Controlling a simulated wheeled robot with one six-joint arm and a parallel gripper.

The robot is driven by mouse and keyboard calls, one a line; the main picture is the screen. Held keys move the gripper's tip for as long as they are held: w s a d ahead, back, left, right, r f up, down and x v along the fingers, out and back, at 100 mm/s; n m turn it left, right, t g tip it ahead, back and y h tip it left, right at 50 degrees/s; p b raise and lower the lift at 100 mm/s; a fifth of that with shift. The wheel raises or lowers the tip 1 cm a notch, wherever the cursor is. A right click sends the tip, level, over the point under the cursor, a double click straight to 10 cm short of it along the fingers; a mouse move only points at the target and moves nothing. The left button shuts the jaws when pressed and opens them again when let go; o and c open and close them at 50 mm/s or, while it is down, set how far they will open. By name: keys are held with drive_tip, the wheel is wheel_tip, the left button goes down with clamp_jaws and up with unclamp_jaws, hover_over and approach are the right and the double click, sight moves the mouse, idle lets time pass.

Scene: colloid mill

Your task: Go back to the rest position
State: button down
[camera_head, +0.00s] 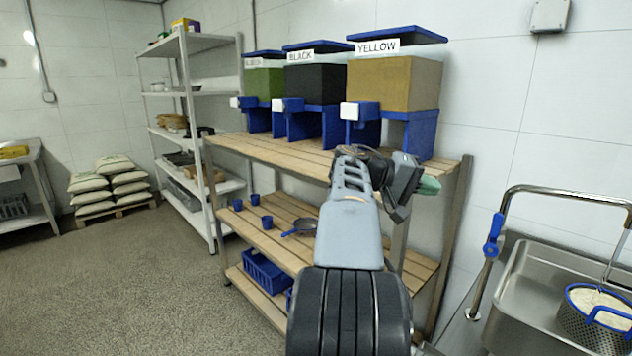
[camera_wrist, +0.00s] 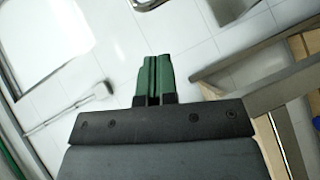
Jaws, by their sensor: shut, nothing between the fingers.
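My gripper (camera_wrist: 153,60) has green fingers that are closed against each other in the wrist view, with nothing between them. In the head view, its green tip (camera_head: 429,186) shows at the right end of my arm, in front of the right end of the wooden rack (camera_head: 235,145). My arm reaches forward and hides part of the rack. In the wrist view the fingers point toward the white tiled wall (camera_wrist: 205,45), and the rack's frame (camera_wrist: 240,65) lies to the right.
Three dispensers stand on the rack top, including the YELLOW one (camera_head: 395,82) and the BLACK one (camera_head: 315,85). Blue cups (camera_head: 267,222) and a pan (camera_head: 305,226) sit on the lower shelf. A metal sink (camera_head: 530,290) with a basket (camera_head: 595,312) is at right.

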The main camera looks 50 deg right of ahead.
drive_tip(key=w+a+f+n+t+y+p, duration=0.1)
drive_tip(key=w+a+f+n+t, duration=0.15)
drive_tip(key=f, duration=0.35)
drive_tip(key=w+a+f+n+t+y, duration=0.1)
drive_tip(key=w+f+t, duration=0.25)
drive_tip(key=f, duration=0.25)
drive_tip(key=w+a+f+n+t+y+p, duration=0.25)
drive_tip(key=w+a, duration=0.25)
drive_tip(key=a, duration=0.3)
drive_tip(key=w+a+f+n+t+y+p, duration=0.1)
drive_tip(key=w+a+f+t+p, duration=0.2)
drive_tip(key=a, duration=0.6)
drive_tip(key=a+r+n+t+y+p, duration=0.2)
drive_tip(key=a+n+t+y+p, duration=0.1)
drive_tip(key=a, duration=2)
drive_tip(key=n+y+p, duration=0.1)
drive_tip(key=n+p, duration=0.1)
drive_tip(key=p, duration=0.1)
drive_tip(key=shift+w+a+r+n+y, duration=0.2)
drive_tip(key=shift+w+a+n+y, duration=0.05)
drive_tip(key=shift+w+n+y, duration=0.1)
